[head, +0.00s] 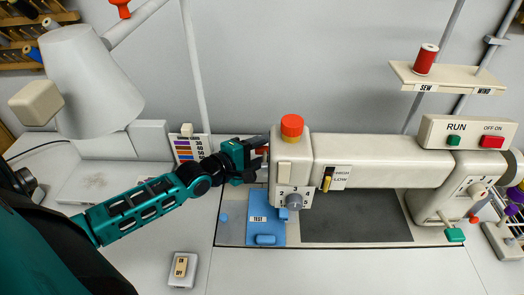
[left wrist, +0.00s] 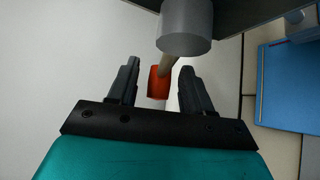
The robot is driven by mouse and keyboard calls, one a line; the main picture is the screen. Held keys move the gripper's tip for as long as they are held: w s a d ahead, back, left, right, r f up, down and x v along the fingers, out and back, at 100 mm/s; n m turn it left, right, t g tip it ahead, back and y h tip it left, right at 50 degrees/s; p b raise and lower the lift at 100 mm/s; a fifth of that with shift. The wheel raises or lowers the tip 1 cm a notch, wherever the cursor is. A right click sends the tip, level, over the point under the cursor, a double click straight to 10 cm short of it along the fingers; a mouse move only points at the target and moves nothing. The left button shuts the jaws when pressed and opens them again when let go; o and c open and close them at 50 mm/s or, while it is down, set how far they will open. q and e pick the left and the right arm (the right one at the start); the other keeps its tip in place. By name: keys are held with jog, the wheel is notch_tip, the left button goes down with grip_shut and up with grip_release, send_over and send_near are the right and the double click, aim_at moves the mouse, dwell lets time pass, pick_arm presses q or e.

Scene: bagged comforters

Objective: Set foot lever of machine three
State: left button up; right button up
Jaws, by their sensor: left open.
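The sewing machine (head: 365,160) stands right of centre in the head view, its head end (head: 290,150) toward my left arm. My left gripper (head: 262,157) is at the left side of that head end. In the left wrist view, an orange-tipped lever (left wrist: 159,82) on a thin tan rod comes from a grey round boss (left wrist: 185,28). The orange tip lies between the two fingers of my left gripper (left wrist: 158,88), with gaps on both sides. The fingers are open and not closed on it. In the head view the lever is mostly hidden by the gripper. My right gripper is not in view.
A numbered dial (head: 293,199) faces front. A lamp (head: 85,80) and a striped chart (head: 188,148) are on the left. An ON/OFF switch (head: 182,270) sits on the table.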

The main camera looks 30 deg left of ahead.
pick_arm(q)
jog(key=shift+w, duration=0.1)
grip_shut()
dwell(0.5)
